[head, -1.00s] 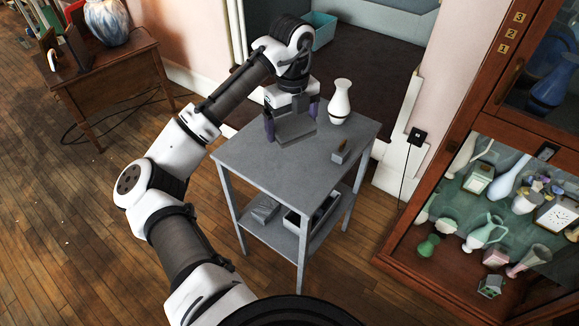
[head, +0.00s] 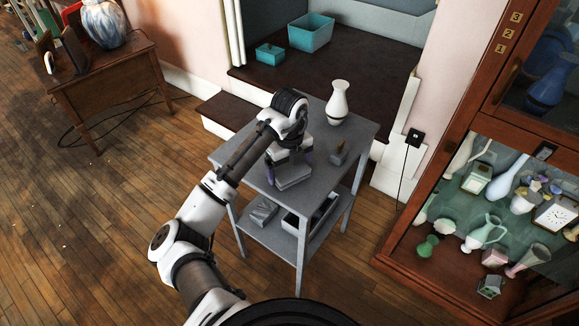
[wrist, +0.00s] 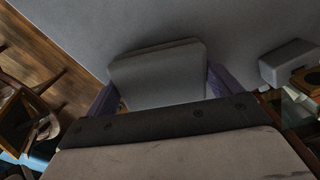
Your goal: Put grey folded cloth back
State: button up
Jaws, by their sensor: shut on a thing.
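The grey folded cloth (head: 294,184) is a flat grey slab below my gripper (head: 290,166), over the near left part of the grey table (head: 228,154). In the wrist view, the cloth (wrist: 158,78) lies between the two purple fingers of my gripper (wrist: 163,92). The gripper is shut on it. The grey tabletop (wrist: 235,30) fills the upper part of that view. I cannot tell whether the cloth touches the tabletop or hangs just above it. The palm hides the cloth's near edge in the wrist view.
A white vase (head: 337,105) stands at the table's back. A small grey block with a brown top (head: 339,155) stands at the right. The lower shelf (head: 252,232) bears a grey object (head: 264,210) and a bin (head: 291,226). A glass cabinet (head: 425,225) stands right.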

aim_at(290, 167)
jog(key=shift+f, duration=0.15)
jog(key=o, duration=1)
notch_tip(290, 167, up, 12)
jog(key=shift+r, duration=0.2)
